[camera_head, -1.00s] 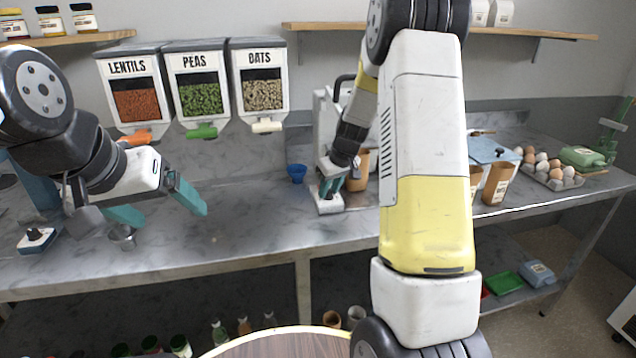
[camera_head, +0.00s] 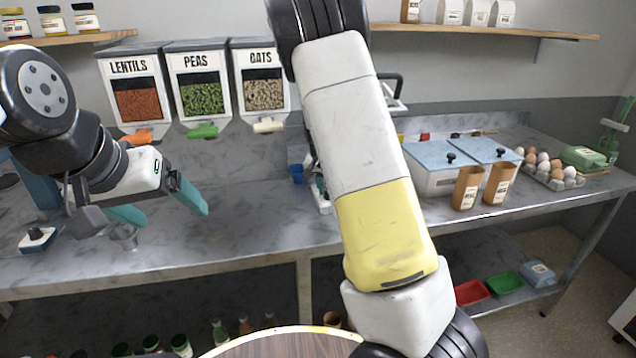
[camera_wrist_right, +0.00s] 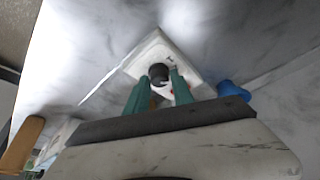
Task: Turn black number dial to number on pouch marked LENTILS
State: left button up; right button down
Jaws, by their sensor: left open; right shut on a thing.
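The black dial (camera_wrist_right: 158,74) sits on a white square base (camera_wrist_right: 150,54) on the counter. In the right wrist view my right gripper (camera_wrist_right: 160,84) is shut on the dial, a green finger on either side. In the head view the base (camera_head: 325,207) is mostly hidden behind my right arm. Brown pouches (camera_head: 466,189) (camera_head: 498,186) stand at the right; their labels are too small to read, so I cannot tell which says LENTILS or its number. My left gripper (camera_head: 173,213) is open and empty above the counter at left.
A metal cup (camera_head: 125,236) stands below my left gripper. Another white base with a black knob (camera_head: 37,239) is at far left. A blue cup (camera_wrist_right: 232,90) is close to my right gripper. Wall dispensers (camera_head: 135,93) include one marked LENTILS. Blue-lidded bins (camera_head: 440,181) stand at right.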

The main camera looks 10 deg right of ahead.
aim_at(322, 203)
jog(key=shift+a+m+g+h, duration=0.1)
jog(key=shift+m+g+h, duration=0.45)
jog(key=shift+m, duration=1.35)
jog(key=c, duration=1.1)
grip_release()
jog(key=v, duration=0.7)
jog(key=shift+a+r, duration=0.15)
jog(key=shift+r, duration=0.15)
jog(key=shift+s, duration=0.15)
